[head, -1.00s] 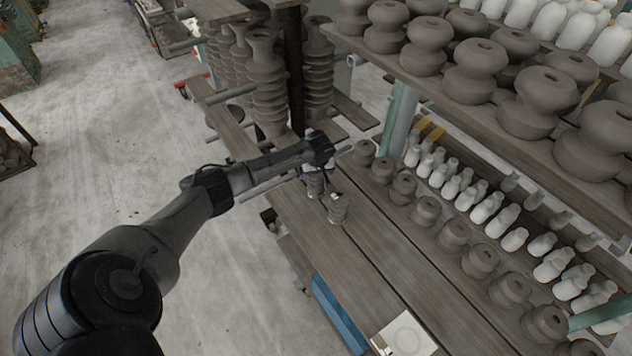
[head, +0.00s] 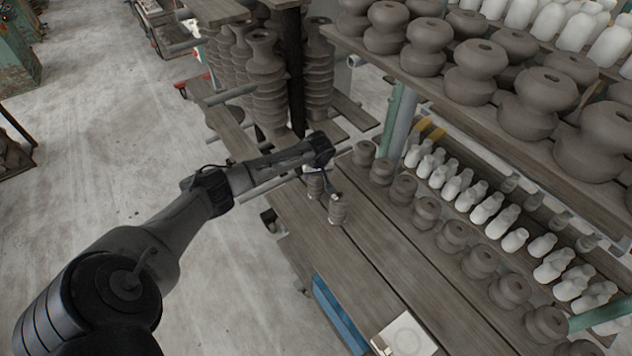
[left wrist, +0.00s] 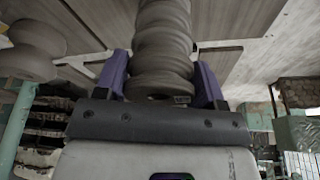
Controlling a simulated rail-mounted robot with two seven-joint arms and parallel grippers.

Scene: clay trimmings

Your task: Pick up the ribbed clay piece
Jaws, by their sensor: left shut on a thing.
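The ribbed clay piece (head: 338,211) is grey-brown and stands upright on the wooden plank in the head view. My left gripper (head: 335,194) is at its top and shut on it. In the left wrist view the piece (left wrist: 163,52) runs between the two purple fingers (left wrist: 162,88), one on each side. I cannot tell any gap under the held piece. My right gripper is not in view.
Tall ribbed clay stacks (head: 267,85) stand behind the gripper. Rows of small clay pieces (head: 426,212) and white pieces (head: 487,207) line the right. An upper shelf (head: 480,118) with large clay pieces overhangs there. The near plank (head: 350,270) is mostly clear, with a pale square plate (head: 405,338) at its front.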

